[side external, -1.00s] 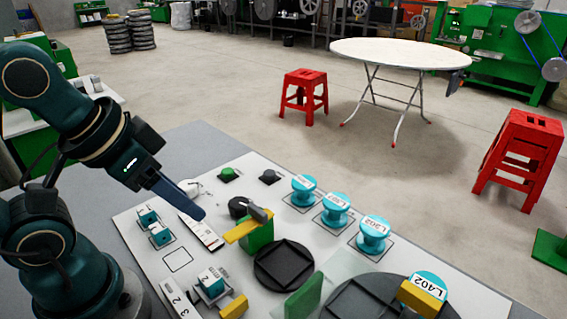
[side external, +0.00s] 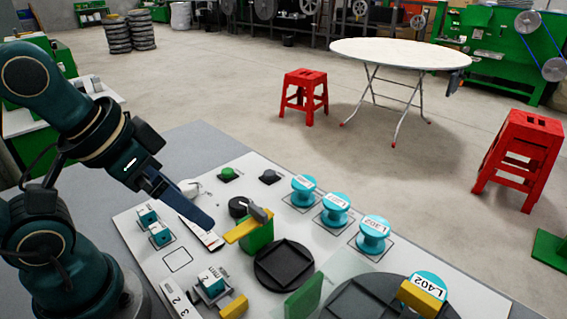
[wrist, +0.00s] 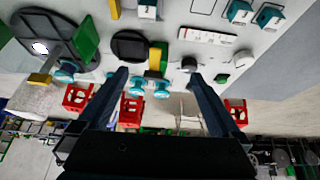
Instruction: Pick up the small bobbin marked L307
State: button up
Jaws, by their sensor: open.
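Three cyan bobbins stand upright in a row on the white panel: a far one (side external: 304,191), a middle one (side external: 336,210) and a near one (side external: 373,236). Their white top labels are small; the near one seems to read L302, and I cannot surely tell which reads L307. Cyan bobbins also show beyond the fingers in the wrist view (wrist: 137,86). My gripper (side external: 208,222) is left of the row, above the panel, apart from the bobbins. Its two fingers are spread and empty in the wrist view (wrist: 157,76).
A green block with a yellow bar (side external: 243,229) stands between my gripper and the bobbins. A bobbin marked L402 (side external: 430,283) is at the right by a yellow block. Black square-recessed discs (side external: 284,266) and smaller teal-and-white parts (side external: 149,218) occupy the panel.

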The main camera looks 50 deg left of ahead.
jog(key=w+d+r+n+g+h, duration=0.1)
jog(key=d+r+n+h, duration=0.15)
jog(key=d+h, duration=0.2)
jog(key=w+d+r+n+g+h, duration=0.1)
jog(key=w+d+n+h, duration=0.15)
jog(key=d, duration=0.35)
jog(key=n+t+h, duration=0.3)
jog(key=n+t, duration=0.3)
jog(key=n, duration=1.4)
send_over(335, 200)
jog(key=s+a, duration=0.3)
jog(key=s, duration=0.1)
notch_tip(335, 200, down, 9)
jog(key=shift+n+y, duration=0.3)
jog(key=shift+n, duration=0.5)
jog(key=f, duration=0.1)
jog(key=a+f, duration=0.1)
jog(key=f, duration=0.2)
jog(key=shift+s+a, duration=0.2)
jog(key=shift+s, duration=0.05)
jog(key=shift+f, duration=0.3)
jog(key=shift+d+f, duration=0.1)
jog(key=shift+f, duration=0.1)
jog(key=shift+x, duration=2.35)
jog(key=shift+r, duration=0.1)
